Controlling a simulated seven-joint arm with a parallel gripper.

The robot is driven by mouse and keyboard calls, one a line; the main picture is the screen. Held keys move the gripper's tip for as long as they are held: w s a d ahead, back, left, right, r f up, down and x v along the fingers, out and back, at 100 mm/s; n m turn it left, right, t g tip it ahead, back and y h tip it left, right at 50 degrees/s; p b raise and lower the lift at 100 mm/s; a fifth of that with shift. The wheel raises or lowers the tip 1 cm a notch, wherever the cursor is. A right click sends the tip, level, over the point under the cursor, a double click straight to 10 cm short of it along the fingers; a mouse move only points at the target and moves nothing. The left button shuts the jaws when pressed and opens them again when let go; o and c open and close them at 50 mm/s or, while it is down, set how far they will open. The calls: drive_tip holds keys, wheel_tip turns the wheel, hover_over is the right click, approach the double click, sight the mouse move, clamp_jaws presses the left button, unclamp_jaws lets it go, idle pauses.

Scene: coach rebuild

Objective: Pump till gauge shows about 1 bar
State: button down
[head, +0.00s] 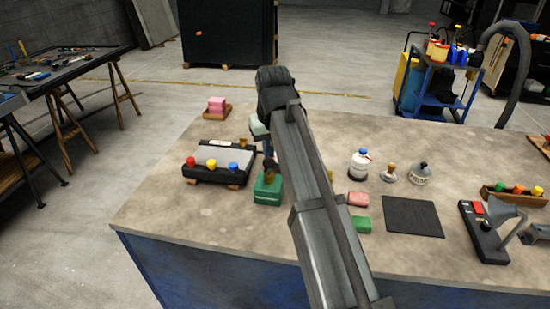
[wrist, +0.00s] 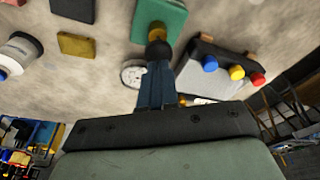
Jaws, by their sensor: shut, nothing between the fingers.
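A green block (head: 267,190) with a brass collar stands on the workbench, left of my arm; it looks like the pump. In the wrist view the green block (wrist: 168,20) is at the top, with a dark round knob (wrist: 158,50) on its brass stem. A round white dial (wrist: 131,75), apparently the gauge, is partly hidden by my fingers; its reading is too small to tell. My gripper (wrist: 158,68) is shut and empty, its fingertips close to the knob; I cannot tell whether they touch. In the head view my gripper (head: 269,155) is above and behind the green block, partly hidden by my arm.
A black-framed grey panel (head: 218,160) with red, yellow and blue knobs stands left of the green block. Right of my arm are pink (head: 359,199) and green pads (head: 361,224), a white bottle (head: 360,165) and a dark mat (head: 412,218).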

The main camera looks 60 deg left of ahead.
sight(269, 161)
drive_tip(key=shift+f, duration=0.15)
drive_tip(key=shift+f, duration=1.75)
drive_tip(key=shift+r, duration=2.05)
drive_tip(key=shift+f, duration=0.35)
